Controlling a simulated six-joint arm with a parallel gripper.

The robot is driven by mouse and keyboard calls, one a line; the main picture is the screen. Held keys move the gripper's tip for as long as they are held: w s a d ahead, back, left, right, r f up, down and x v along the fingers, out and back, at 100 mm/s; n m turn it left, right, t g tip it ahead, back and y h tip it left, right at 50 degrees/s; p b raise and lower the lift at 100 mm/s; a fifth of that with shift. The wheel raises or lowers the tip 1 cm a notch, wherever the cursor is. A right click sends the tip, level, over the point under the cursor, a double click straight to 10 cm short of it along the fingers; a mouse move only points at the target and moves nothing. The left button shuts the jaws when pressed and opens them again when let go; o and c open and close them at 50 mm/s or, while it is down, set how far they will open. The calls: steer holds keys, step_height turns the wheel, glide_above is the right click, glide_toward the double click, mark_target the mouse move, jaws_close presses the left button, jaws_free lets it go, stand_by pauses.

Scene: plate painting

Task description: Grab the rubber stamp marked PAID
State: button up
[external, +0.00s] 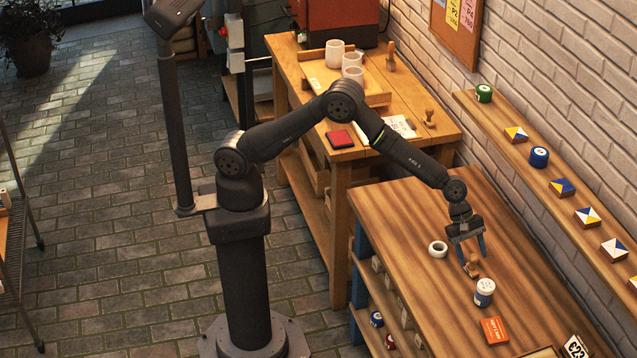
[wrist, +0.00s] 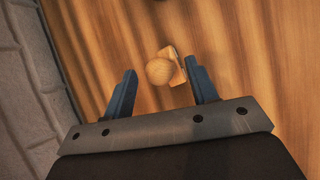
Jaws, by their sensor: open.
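A wooden stamp with a round knob (external: 471,267) stands on the striped wooden table (external: 400,215); it also shows in the wrist view (wrist: 160,71). Its marking cannot be read. My gripper (external: 470,256) is directly above and around its top, pointing down, open and empty. In the wrist view the stamp lies between the two blue fingers of my gripper (wrist: 163,76), closer to the right finger. Two more wooden stamps stand on the further table, one at the back (external: 391,57) and one near its right edge (external: 430,118); their markings are unreadable.
A wall shelf (external: 548,170) with jars and tiles runs along the right. A red pad (external: 340,139) lies on the further table.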

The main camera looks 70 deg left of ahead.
steer(key=shift+x, duration=1.1)
steer(key=c, duration=1)
steer(key=shift+r, duration=0.1)
steer(key=shift+c, duration=0.4)
